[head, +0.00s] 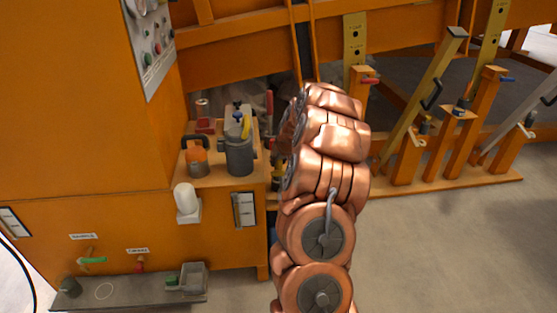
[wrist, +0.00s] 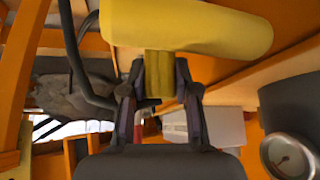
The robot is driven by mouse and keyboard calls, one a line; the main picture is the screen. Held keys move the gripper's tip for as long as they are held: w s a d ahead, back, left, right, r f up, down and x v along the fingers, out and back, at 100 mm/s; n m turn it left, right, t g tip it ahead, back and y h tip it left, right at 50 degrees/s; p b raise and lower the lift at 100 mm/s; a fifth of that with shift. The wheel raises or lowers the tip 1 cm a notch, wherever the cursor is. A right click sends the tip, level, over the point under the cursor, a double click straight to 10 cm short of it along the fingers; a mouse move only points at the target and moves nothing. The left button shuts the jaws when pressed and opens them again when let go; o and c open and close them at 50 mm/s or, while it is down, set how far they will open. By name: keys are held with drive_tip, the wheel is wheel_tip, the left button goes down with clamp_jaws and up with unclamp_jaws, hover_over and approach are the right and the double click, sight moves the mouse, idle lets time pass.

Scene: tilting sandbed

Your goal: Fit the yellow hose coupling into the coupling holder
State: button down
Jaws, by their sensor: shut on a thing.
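In the wrist view, a yellow cylinder (wrist: 185,27), which looks like the yellow hose coupling, lies crosswise at the top of the picture. A short, darker yellow block sits below it. My gripper (wrist: 158,82) is shut on this block, one dark finger on each side, with the cylinder just beyond the fingertips. In the head view my copper arm hides the gripper and the held coupling. I cannot tell for sure which thing is the coupling holder. A grey open box with a green piece in it (head: 193,278) is on the low tray at the lower left.
An orange bench left of my arm carries a dark grey pot (head: 239,157) with tools and an orange can (head: 196,160). A white cylinder (head: 187,200) sits on its front. Lever posts (head: 420,95) stand at right. A gauge (wrist: 289,157) shows in the wrist view. Floor at lower right is clear.

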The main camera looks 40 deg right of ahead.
drive_tip(key=shift+f+b, duration=0.3)
drive_tip(key=shift+f, duration=0.8)
drive_tip(key=c, duration=0.8)
unclamp_jaws()
drive_tip(key=shift+s+r, duration=0.1)
drive_tip(key=v, duration=1.1)
drive_tip(key=shift+s+r, duration=0.15)
drive_tip(key=shift+r, duration=0.15)
